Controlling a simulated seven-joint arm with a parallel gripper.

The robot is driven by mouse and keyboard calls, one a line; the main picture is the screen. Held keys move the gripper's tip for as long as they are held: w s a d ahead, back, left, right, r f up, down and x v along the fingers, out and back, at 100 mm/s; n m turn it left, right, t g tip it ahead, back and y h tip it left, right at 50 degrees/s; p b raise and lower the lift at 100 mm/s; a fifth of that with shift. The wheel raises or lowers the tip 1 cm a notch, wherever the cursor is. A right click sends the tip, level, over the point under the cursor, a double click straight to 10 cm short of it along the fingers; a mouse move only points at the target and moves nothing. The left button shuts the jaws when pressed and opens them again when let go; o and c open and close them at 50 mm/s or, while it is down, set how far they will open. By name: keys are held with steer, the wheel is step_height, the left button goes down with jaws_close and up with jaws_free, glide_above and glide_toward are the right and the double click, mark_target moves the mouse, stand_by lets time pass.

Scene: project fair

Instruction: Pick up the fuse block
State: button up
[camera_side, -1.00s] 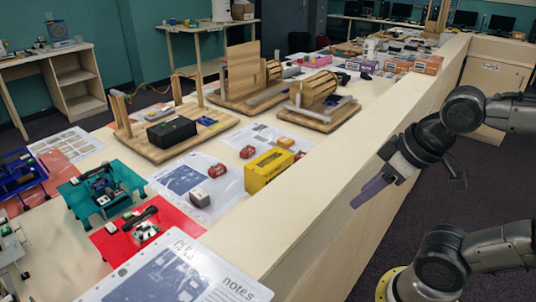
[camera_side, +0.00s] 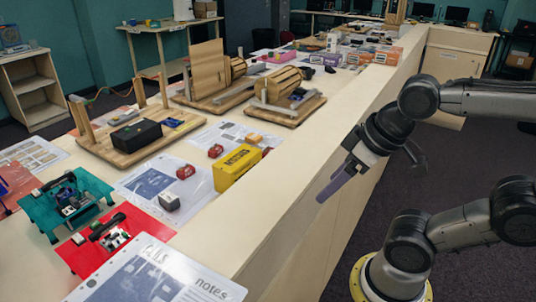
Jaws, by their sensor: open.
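No thing is clearly marked as the fuse block, and I cannot tell which one it is. A yellow box with dark lettering (camera_side: 238,166) stands on the table near its right edge. Two small red blocks, one of them nearer (camera_side: 186,172), and a small grey-white block (camera_side: 169,202) lie to its left on and around a printed sheet. My gripper (camera_side: 328,188), with purple fingers, hangs to the right of the yellow box by the table's raised edge. It is open and touches none of these blocks; the gap between its fingers is hard to see.
A raised wooden ledge (camera_side: 290,190) runs along the table's right side between my gripper and the blocks. A black box (camera_side: 136,135) sits on a wooden board behind. Red (camera_side: 108,243) and teal (camera_side: 50,205) stands with electronics are at the front left, beside a notes sheet (camera_side: 165,275).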

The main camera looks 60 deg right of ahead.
steer(key=w+d+r+n+h, duration=0.3)
steer(key=w+d+r+n, duration=0.35)
steer(key=w+n, duration=0.35)
steer(key=n+g+h, duration=0.3)
steer(key=n+g, duration=0.1)
steer(key=n, duration=0.4)
glide_above(268, 150)
steer(key=s+a, duration=0.2)
steer(key=a, duration=0.2)
step_height(268, 150, down, 17)
steer(key=shift+d+r, duration=0.15)
steer(key=shift+w+x, duration=0.15)
steer(key=shift+x, duration=1.35)
steer(key=shift+w+x, duration=0.15)
steer(key=shift+x, duration=1.35)
jaws_close()
